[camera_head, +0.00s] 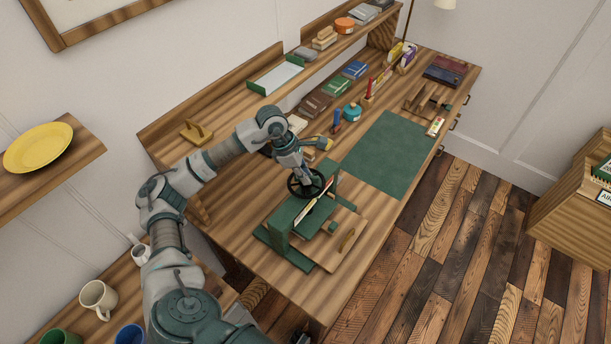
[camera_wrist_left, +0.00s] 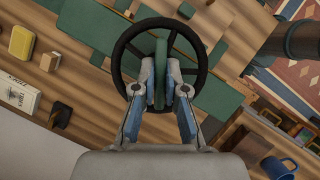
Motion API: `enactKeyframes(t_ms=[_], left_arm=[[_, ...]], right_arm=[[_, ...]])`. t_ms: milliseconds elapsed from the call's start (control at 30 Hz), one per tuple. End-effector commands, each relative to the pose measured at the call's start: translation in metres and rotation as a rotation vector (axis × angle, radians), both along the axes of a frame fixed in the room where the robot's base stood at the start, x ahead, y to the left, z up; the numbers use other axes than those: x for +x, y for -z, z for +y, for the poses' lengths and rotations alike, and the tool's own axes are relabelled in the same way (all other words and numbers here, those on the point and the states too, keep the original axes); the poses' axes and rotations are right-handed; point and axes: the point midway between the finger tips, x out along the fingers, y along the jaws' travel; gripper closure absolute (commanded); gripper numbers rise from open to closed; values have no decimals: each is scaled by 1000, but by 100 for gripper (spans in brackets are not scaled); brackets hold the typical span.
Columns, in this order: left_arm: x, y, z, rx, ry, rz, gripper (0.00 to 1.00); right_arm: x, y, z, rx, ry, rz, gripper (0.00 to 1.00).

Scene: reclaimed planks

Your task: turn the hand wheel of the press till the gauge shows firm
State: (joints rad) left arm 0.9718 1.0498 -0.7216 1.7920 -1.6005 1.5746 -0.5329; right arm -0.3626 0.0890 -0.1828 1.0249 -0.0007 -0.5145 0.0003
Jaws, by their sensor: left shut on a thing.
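The green press (camera_head: 279,228) stands on the near end of the wooden bench. Its black hand wheel (camera_head: 292,190) sits on top and lies roughly flat. My left gripper (camera_head: 305,180) reaches down onto the wheel from above. In the left wrist view the wheel's black rim (camera_wrist_left: 119,62) surrounds my left fingers (camera_wrist_left: 160,88), which are shut on a green bar across the wheel's middle. A thin pale strip with a red edge (camera_head: 316,209) slants at the press; I cannot make out a gauge reading. My right gripper is not in view.
A wooden board (camera_head: 347,240) lies beside the press, near the bench's front edge. A green mat (camera_head: 389,154) covers the bench beyond it. Blocks, books and a blue-green pot (camera_head: 352,111) stand along the back. A shelf with a yellow plate (camera_head: 38,147) and mugs (camera_head: 98,298) are at left.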

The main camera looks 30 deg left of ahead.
Motion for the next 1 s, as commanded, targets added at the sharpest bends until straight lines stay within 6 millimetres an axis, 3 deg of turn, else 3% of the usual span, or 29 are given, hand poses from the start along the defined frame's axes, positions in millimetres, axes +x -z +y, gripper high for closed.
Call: enactKeyframes(t_ms=[733,767,833,1000], left_arm=[[3,-5,3,1,80,-13,100],[3,-5,3,1,80,-13,81],[3,-4,2,1,81,-12,64],[2,-2,1,1,83,-8,64]], right_arm=[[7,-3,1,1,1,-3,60],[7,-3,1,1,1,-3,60],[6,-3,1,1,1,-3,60],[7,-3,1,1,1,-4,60]])
